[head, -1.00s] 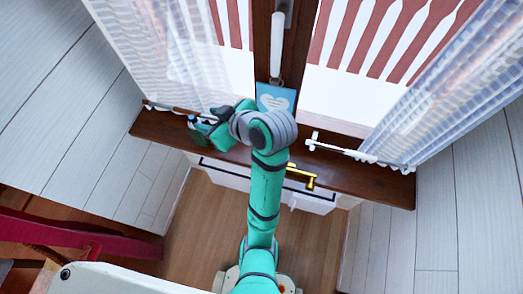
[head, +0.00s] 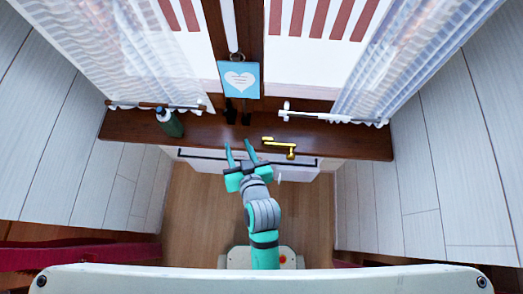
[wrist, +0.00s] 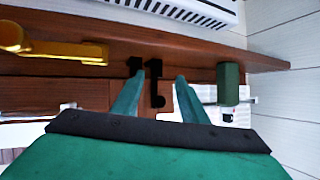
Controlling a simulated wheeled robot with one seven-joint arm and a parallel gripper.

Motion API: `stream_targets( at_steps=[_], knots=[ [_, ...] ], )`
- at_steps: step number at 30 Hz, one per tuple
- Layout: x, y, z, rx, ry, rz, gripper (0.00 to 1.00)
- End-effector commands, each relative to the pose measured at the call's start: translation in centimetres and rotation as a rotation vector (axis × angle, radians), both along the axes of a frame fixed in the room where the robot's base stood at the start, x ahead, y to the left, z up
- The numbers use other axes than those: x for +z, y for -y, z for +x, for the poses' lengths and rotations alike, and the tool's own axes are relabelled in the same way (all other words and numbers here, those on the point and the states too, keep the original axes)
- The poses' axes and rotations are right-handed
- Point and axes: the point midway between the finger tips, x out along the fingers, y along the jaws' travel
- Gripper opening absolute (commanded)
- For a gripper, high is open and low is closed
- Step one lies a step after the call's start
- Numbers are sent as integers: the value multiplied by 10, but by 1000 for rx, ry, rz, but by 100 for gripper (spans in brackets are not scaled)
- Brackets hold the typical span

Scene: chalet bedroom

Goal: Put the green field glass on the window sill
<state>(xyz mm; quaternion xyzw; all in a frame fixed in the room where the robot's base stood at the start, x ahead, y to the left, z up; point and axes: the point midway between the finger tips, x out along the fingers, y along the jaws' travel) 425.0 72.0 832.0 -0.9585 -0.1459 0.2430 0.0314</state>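The green field glass (head: 171,126) stands at the left part of the brown window sill (head: 130,128), near the left curtain. In the wrist view the field glass is a green block (wrist: 228,83) right of the fingers, apart from them. My gripper (head: 240,147) is in front of the middle of the sill, with its two fingers spread and nothing between them. The open fingers also show in the wrist view (wrist: 157,92). My gripper is to the right of the field glass and does not touch it.
A gold handle-like piece (head: 281,147) is at the sill's front edge, right of my gripper. A blue card with a heart (head: 239,80) hangs at the window's middle post, above dark fittings (head: 237,113). Curtains (head: 405,60) hang at both sides. The wooden floor (head: 195,205) is clear.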

Motion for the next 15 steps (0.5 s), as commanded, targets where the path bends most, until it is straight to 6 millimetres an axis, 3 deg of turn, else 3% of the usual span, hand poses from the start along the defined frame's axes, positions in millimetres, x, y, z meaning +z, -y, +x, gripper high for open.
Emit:
stream_targets(
  at_steps=[7,15],
  knots=[
    [-13,44,-65,-162,66,-34,40],
    [4,70,-140,-266,166,-79,40]
  ],
)
